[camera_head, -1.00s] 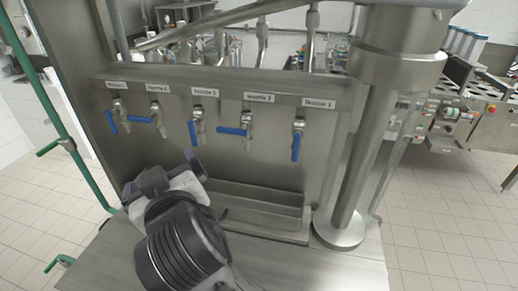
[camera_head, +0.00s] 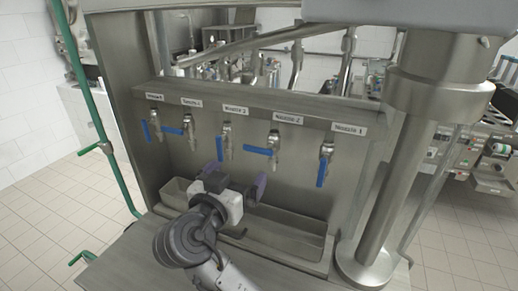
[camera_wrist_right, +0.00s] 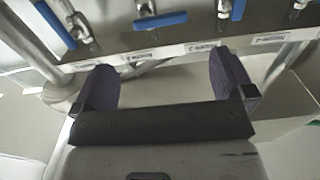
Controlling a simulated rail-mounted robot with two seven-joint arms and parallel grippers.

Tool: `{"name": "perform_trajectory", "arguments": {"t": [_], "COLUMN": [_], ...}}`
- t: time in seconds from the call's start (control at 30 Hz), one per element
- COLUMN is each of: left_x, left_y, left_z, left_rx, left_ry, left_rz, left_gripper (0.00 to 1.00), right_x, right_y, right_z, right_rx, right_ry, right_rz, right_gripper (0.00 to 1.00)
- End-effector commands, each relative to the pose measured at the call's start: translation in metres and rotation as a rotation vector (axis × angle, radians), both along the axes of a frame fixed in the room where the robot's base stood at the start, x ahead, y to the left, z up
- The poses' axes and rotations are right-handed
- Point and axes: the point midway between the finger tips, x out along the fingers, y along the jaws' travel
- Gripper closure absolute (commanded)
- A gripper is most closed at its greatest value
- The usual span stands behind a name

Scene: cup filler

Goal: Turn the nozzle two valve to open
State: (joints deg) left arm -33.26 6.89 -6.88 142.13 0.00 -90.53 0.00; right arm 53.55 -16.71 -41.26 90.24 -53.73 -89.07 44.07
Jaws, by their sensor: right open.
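The nozzle two valve (camera_head: 274,139) is on the steel panel, second from the right. Its blue handle (camera_head: 258,151) lies nearly level and points left. In the right wrist view, which looks upside down, this handle (camera_wrist_right: 160,20) is a level blue bar near the top middle. My right gripper (camera_head: 237,178) is open and empty, in front of the panel, below the nozzle three and nozzle two valves and apart from them. Its two purple-padded fingers (camera_wrist_right: 166,80) stand wide apart in the right wrist view. My left gripper is not in view.
The nozzle three valve's handle (camera_head: 223,148) hangs down to the left; the nozzle one valve's handle (camera_head: 321,172) hangs down to the right. A steel trough (camera_head: 300,252) runs below the nozzles. A thick steel column (camera_head: 386,190) stands at the right, a green pipe frame (camera_head: 103,130) at the left.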

Motion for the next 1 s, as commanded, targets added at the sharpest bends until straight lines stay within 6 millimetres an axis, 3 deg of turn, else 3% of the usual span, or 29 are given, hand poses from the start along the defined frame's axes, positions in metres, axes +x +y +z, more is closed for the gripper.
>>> {"name": "perform_trajectory", "arguments": {"t": [0.2,0.5,0.7,1.0], "left_x": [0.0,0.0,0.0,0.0], "left_y": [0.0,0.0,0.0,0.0], "left_z": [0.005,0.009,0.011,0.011], "left_rx": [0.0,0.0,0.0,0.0], "left_ry": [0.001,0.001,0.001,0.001], "left_rz": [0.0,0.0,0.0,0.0], "left_gripper": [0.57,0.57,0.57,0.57], "right_x": [0.039,0.082,0.097,0.102], "right_y": [-0.018,-0.036,-0.042,-0.044], "right_z": [0.002,0.001,0.001,0.0], "right_rx": [-0.004,-0.003,-0.003,-0.001], "right_ry": [0.0,0.003,0.001,0.002], "right_rz": [-0.003,-0.001,0.0,0.002], "right_gripper": [0.0,0.0,0.0,0.0]}}
